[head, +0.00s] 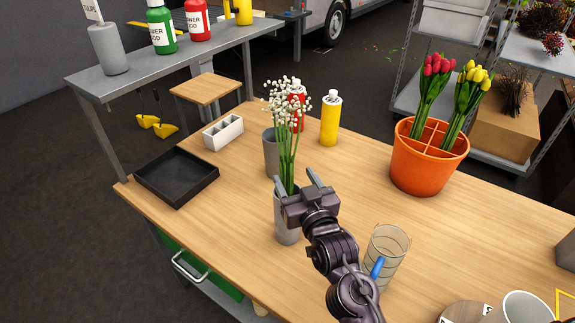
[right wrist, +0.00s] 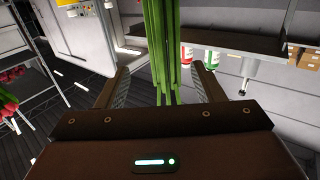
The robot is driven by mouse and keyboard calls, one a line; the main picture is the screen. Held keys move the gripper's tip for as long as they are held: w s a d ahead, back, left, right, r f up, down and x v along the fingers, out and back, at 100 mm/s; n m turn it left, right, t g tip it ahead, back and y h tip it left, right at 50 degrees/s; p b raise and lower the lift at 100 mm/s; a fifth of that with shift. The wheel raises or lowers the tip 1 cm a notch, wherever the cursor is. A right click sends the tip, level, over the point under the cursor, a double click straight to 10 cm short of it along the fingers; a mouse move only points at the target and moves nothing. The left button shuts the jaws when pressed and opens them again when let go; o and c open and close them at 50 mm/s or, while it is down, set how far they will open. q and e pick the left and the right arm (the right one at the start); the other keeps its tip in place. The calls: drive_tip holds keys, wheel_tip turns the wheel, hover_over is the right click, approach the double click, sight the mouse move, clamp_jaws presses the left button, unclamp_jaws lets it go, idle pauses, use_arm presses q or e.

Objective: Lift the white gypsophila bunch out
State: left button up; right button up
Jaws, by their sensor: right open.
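The white gypsophila bunch (head: 286,112) stands upright in a grey cylindrical vase (head: 286,228) near the middle of the table. Its green stems rise from the vase and show in the right wrist view (right wrist: 162,50). My right gripper (head: 296,181) is at the stems just above the vase rim. Its jaws are open, with the stems between the two fingers in the right wrist view (right wrist: 163,88). The gripper hides part of the vase and the lower stems. My left gripper is not in view.
A second grey vase (head: 271,152) stands behind the bunch, near a red bottle (head: 297,114) and a yellow bottle (head: 330,118). A black tray (head: 177,178) and white divided holder (head: 223,132) lie left. A clear glass (head: 387,250) and orange pot of tulips (head: 425,165) stand right.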

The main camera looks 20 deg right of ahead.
sight(290, 170)
drive_tip(key=shift+w+r, duration=0.2)
drive_tip(key=shift+w, duration=0.25)
drive_tip(key=shift+w+a+r+p, duration=0.2)
drive_tip(key=shift+w+r+p, duration=0.1)
drive_tip(key=shift+w+p, duration=0.25)
drive_tip(key=shift+w+a+r+p, duration=0.15)
drive_tip(key=shift+w+r+p, duration=0.15)
drive_tip(key=shift+w+p, duration=0.2)
drive_tip(key=w, duration=0.2)
drive_tip(key=shift+w+f+p, duration=0.2)
drive_tip(key=shift+w+p, duration=0.1)
drive_tip(key=shift+w, duration=0.1)
drive_tip(key=shift+w+f, duration=0.1)
drive_tip(key=shift+w, duration=0.25)
drive_tip(key=c, duration=1.2)
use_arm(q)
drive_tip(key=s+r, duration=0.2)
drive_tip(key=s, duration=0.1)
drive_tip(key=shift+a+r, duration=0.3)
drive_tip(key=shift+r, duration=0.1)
use_arm(e)
drive_tip(key=shift+o, duration=0.2)
